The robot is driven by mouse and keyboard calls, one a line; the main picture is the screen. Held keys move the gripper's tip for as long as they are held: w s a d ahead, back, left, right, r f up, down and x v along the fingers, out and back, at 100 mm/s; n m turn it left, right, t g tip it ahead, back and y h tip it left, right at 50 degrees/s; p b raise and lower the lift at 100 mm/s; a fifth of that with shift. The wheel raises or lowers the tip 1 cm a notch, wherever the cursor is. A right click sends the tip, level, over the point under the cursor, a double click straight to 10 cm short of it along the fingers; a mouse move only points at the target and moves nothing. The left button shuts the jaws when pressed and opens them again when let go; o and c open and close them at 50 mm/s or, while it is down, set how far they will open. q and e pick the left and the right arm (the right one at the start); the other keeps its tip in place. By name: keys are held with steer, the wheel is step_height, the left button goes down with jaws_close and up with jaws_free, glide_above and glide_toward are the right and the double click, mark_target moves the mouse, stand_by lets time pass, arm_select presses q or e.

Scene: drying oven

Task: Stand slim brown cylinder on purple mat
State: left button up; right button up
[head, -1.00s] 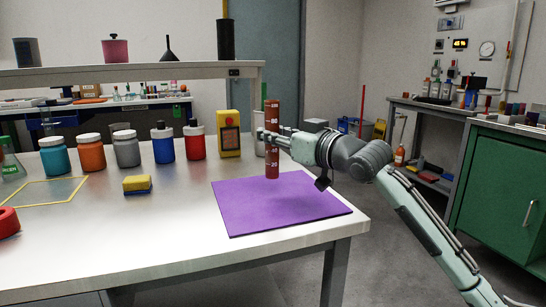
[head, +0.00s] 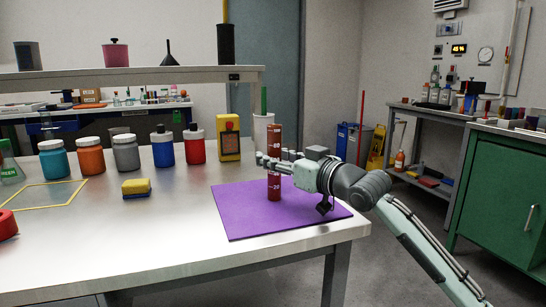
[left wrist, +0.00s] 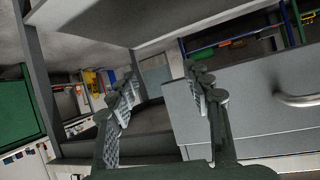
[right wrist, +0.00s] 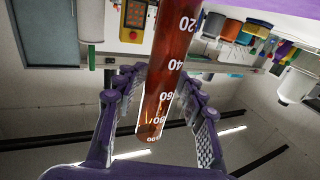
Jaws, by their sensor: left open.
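The slim brown cylinder (head: 274,187), reddish brown with white graduation marks, is upright over the purple mat (head: 240,215). Its lower end appears at or just above the mat; I cannot tell whether it touches. My right gripper (head: 270,163) is shut on its middle, reaching in from the right. In the right wrist view the cylinder (right wrist: 172,50) runs between the fingers, with a strip of the purple mat (right wrist: 270,5) at the top edge. My left gripper (left wrist: 162,80) is open and empty in the left wrist view, and out of the head view.
A yellow device (head: 229,145), a white container (head: 262,130) and several lidded jars stand along the table's back. A yellow sponge (head: 136,188) lies left of the mat. The mat's left and front parts are bare. A shelf (head: 130,76) spans behind.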

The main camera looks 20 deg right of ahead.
mark_target(279, 159)
steer(key=shift+r, duration=0.1)
steer(key=shift+s+d, duration=0.1)
steer(key=shift+s, duration=0.05)
steer(key=v, duration=0.5)
arm_select(q)
steer(key=shift+t+h, duration=0.5)
steer(key=shift+t, duration=0.4)
steer(key=shift+w+d+r+b, duration=0.2)
steer(key=shift+w+d+r, duration=0.1)
steer(key=shift+d+r, duration=0.45)
steer(key=shift+w+d+r+b, duration=0.25)
steer(key=shift+d+r, duration=0.25)
steer(key=shift+r, duration=0.4)
arm_select(e)
steer(key=shift+v, duration=3.3)
steer(key=shift+r, duration=0.1)
